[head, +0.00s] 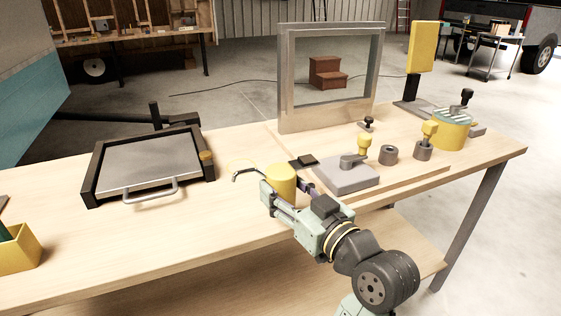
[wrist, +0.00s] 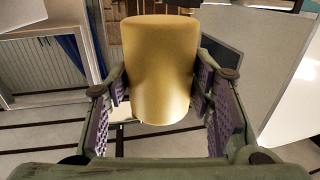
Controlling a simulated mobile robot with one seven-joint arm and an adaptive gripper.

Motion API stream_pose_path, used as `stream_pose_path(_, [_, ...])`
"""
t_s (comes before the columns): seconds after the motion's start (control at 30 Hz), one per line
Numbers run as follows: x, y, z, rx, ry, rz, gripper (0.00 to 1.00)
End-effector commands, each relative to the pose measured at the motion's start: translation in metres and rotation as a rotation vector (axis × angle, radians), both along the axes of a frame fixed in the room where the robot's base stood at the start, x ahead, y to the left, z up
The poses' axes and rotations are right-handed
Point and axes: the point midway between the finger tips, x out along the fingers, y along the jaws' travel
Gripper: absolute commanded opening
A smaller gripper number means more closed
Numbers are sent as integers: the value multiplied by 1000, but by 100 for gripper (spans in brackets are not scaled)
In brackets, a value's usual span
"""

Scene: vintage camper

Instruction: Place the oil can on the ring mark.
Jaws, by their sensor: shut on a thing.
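The oil can (head: 281,179) is a yellow cylinder with a thin dark curved spout pointing left in the head view. It stands upright over the front middle of the workbench; I cannot tell whether its base touches the top. My gripper (head: 285,188) is shut on its body. In the wrist view the yellow can (wrist: 160,65) fills the space between the two purple-padded fingers of my gripper (wrist: 160,88). A thin yellow arc, seemingly the ring mark (head: 238,161), shows on the wood just left of and behind the can, partly crossed by the spout.
A black-framed tray with a handle (head: 150,172) lies to the left. A grey block with a yellow-knobbed lever (head: 345,174) stands close to the right, with a small dark pad (head: 303,161) beside it. A metal frame (head: 283,85) stands behind. A yellow bin (head: 18,252) is at far left.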

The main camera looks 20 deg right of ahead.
Motion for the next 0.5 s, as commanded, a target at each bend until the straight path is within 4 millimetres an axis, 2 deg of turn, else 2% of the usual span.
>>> stream_pose_path(0.03, [15,-2,0,3,0,8,17])
stream_pose_path(0.2, [48,-11,-4,1,-1,5,17])
stream_pose_path(0.5, [75,-18,-10,2,0,4,17])
